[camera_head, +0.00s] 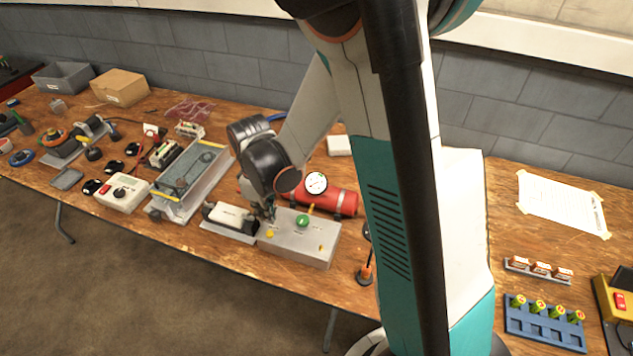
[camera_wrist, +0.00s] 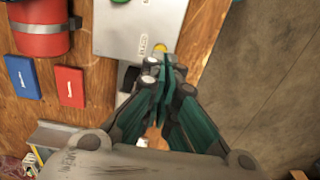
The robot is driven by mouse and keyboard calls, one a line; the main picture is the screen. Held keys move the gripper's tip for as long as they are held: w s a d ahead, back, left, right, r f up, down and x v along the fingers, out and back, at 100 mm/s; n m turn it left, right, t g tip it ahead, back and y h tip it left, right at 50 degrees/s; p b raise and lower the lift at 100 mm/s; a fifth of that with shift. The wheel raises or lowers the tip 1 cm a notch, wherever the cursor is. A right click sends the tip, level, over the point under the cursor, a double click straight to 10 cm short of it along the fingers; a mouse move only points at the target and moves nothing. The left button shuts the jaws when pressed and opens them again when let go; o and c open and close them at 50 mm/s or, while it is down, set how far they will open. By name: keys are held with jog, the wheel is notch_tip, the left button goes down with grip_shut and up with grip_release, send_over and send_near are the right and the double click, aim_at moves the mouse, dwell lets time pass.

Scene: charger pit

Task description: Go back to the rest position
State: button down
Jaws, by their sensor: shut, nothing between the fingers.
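My gripper (camera_head: 268,212) is low over the workbench (camera_head: 455,262), at the left end of a grey control box (camera_head: 300,245) with a green button (camera_head: 302,221) and yellow parts on top. In the wrist view my gripper (camera_wrist: 163,75) is shut and empty, its fingertips beside a yellow button (camera_wrist: 160,47) on the box. I cannot tell whether the tips touch the box. My arm reaches down across the middle of the head view and hides part of the bench.
A red cylinder (camera_head: 335,200) with a gauge lies behind the box. A dark-ended device (camera_head: 232,217) is just left of my gripper. A grey tray (camera_head: 187,185) stands farther left. A blue rack (camera_head: 543,318) is at the right.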

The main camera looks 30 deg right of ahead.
dwell(0.3)
jog(key=s+d+r+m+t, duration=0.2)
jog(key=s+r+m+t, duration=0.1)
jog(key=s+r, duration=0.4)
jog(key=s+d+r+m+t, duration=0.2)
jog(key=s+r+m+t, duration=0.2)
jog(key=r, duration=1)
jog(key=shift+s+m, duration=0.5)
jog(key=shift+s, duration=1.4)
